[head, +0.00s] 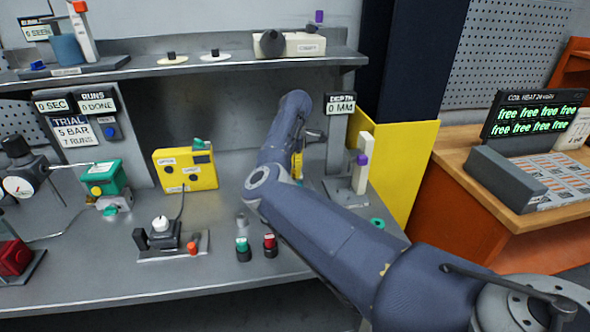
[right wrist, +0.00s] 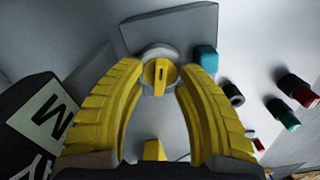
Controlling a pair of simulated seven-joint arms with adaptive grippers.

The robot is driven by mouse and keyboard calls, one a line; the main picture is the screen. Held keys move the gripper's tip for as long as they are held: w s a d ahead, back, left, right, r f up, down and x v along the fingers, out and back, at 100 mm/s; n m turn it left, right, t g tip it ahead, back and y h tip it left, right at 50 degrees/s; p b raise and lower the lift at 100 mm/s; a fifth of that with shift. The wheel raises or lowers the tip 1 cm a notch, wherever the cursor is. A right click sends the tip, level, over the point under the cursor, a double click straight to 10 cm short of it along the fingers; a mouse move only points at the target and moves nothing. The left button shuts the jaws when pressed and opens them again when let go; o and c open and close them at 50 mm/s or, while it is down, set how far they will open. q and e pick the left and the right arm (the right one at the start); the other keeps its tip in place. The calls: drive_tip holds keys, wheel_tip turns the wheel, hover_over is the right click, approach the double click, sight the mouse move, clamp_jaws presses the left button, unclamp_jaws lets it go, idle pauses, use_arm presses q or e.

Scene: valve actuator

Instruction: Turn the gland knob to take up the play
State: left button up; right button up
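In the right wrist view, a round grey knob (right wrist: 148,52) with a yellow raised bar (right wrist: 161,76) across its face sits at a grey plate. It looks like the gland knob, but no label on it is readable. My right gripper (right wrist: 160,68) has its yellow ribbed fingers spread on either side of the knob. They stand apart from the yellow bar; whether they touch the round rim is unclear. In the head view, my right gripper (head: 298,163) shows only as a yellow sliver behind my arm, which hides the knob. My left gripper is not in view.
A teal block (right wrist: 205,59) is close by the right finger. Several red, green and black pegs stand farther right. In the head view, a yellow box (head: 187,171) and a small black-and-white fixture (head: 163,236) stand left of my arm. A depth sign (head: 341,104) hangs behind.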

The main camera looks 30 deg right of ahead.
clamp_jaws()
drive_tip(key=shift+m, duration=0.3)
drive_tip(key=m, duration=1.1)
drive_tip(key=shift+m, duration=0.4)
idle(0.4)
unclamp_jaws()
